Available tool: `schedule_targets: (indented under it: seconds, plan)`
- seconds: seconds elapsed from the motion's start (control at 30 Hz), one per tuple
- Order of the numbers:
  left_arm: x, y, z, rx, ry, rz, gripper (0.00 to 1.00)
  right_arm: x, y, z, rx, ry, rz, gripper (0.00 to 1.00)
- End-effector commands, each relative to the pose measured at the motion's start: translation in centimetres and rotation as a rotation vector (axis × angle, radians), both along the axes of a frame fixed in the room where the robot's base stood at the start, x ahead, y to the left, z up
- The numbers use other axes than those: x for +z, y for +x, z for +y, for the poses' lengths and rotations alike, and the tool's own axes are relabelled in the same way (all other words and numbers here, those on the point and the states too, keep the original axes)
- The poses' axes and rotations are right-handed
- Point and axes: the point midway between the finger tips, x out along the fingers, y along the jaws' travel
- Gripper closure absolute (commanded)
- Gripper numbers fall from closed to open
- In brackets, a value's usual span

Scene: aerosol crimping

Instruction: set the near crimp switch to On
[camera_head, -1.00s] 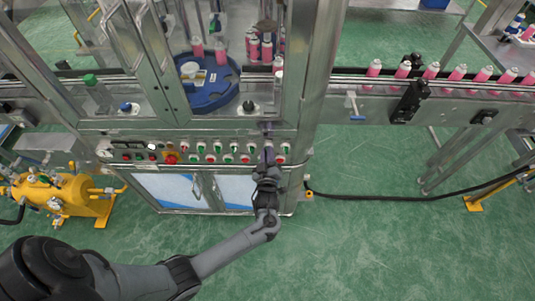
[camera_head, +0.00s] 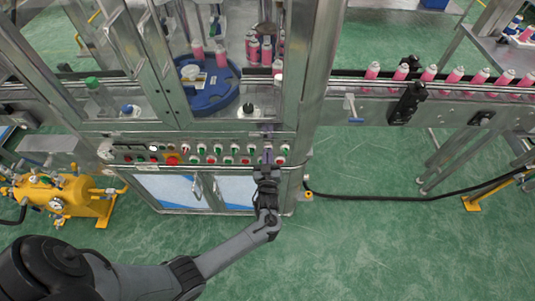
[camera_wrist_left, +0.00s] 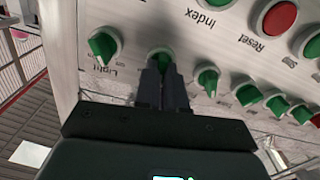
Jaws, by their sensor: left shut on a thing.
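The control panel (camera_head: 205,152) runs across the front of the machine and carries small green, red and white controls. My left gripper (camera_head: 267,158) reaches up to the panel's right part. In the left wrist view my left gripper (camera_wrist_left: 163,72) is shut on a green switch knob (camera_wrist_left: 161,53) in the lower row. The fingers cover part of this knob, and its own label and exact setting cannot be read. A green knob (camera_wrist_left: 103,45) marked Light sits to its left, and another green knob (camera_wrist_left: 208,79) to its right. My right gripper is not in view.
A red Reset button (camera_wrist_left: 280,17) sits at the upper right of the wrist view, with several green knobs nearby. Pink cans (camera_head: 428,74) stand on the conveyor at right. A black cable (camera_head: 400,198) crosses the green floor. A yellow unit (camera_head: 62,196) stands at left.

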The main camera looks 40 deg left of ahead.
Motion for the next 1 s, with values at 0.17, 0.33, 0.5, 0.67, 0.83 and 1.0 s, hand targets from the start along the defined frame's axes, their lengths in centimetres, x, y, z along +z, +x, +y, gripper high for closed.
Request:
schedule_targets:
  seconds: [0.17, 0.33, 0.5, 0.67, 0.83, 1.0]
  plan:
    - [0.2, 0.1, -0.1, 0.000, 0.127, 0.107, 1.00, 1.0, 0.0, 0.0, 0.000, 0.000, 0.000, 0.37]
    - [0.2, 0.1, -0.2, 0.000, 0.249, 0.209, 1.00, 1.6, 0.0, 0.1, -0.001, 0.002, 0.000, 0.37]
    - [0.2, 0.2, -0.3, 0.000, 0.356, 0.298, 1.00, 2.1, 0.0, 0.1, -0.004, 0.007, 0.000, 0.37]
    - [0.1, 0.2, -0.3, 0.000, 0.436, 0.365, 1.00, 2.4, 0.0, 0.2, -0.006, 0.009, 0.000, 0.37]
    - [0.0, 0.2, -0.3, 0.000, 0.494, 0.414, 1.00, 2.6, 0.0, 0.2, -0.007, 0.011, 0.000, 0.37]
    - [0.0, 0.3, -0.3, 0.001, 0.527, 0.440, 1.00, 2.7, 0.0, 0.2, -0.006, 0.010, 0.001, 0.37]
